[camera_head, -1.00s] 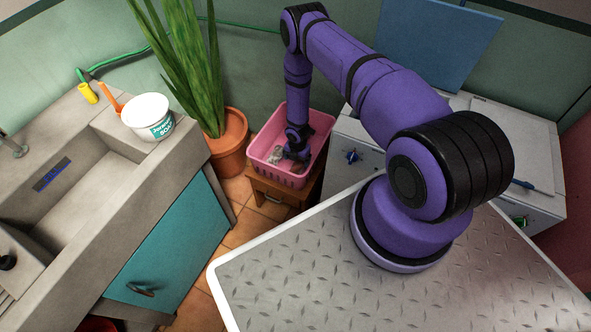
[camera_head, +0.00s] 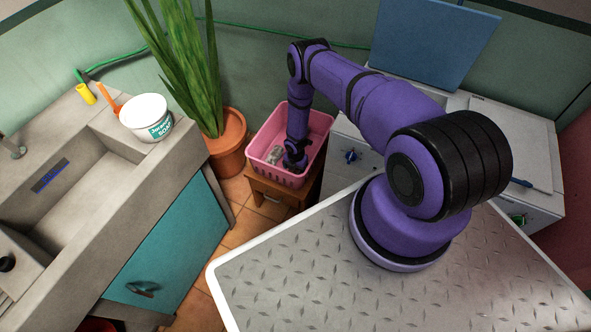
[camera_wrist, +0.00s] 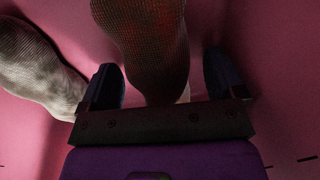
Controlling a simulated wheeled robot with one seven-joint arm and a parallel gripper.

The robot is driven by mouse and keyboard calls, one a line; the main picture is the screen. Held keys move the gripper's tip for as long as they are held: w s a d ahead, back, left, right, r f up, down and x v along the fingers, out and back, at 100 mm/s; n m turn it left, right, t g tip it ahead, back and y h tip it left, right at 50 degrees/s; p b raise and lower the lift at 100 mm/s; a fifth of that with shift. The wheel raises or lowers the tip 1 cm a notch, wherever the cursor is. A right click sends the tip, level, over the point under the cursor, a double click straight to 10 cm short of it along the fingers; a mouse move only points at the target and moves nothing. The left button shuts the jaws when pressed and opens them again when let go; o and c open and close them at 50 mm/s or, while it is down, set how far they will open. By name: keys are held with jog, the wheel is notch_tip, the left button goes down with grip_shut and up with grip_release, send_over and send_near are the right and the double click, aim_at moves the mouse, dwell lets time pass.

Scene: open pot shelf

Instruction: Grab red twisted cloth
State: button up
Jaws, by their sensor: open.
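The red twisted cloth (camera_wrist: 150,35) shows in the wrist view as a dark, reddish-brown knitted roll. It lies between the two fingers of my gripper (camera_wrist: 163,68), which are spread apart on either side of it. Part of the cloth runs out of the top of that view. In the head view my gripper (camera_head: 294,160) is down inside the pink basket (camera_head: 284,180), and my arm hides the red cloth there.
A greyish-white knitted roll (camera_wrist: 35,65) lies left of my gripper in the basket. The basket stands on a small wooden stool (camera_head: 268,192). A potted plant (camera_head: 228,140) is to its left, and a white appliance (camera_head: 352,150) is close on its right.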

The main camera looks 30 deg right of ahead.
jog(key=c, duration=1.1)
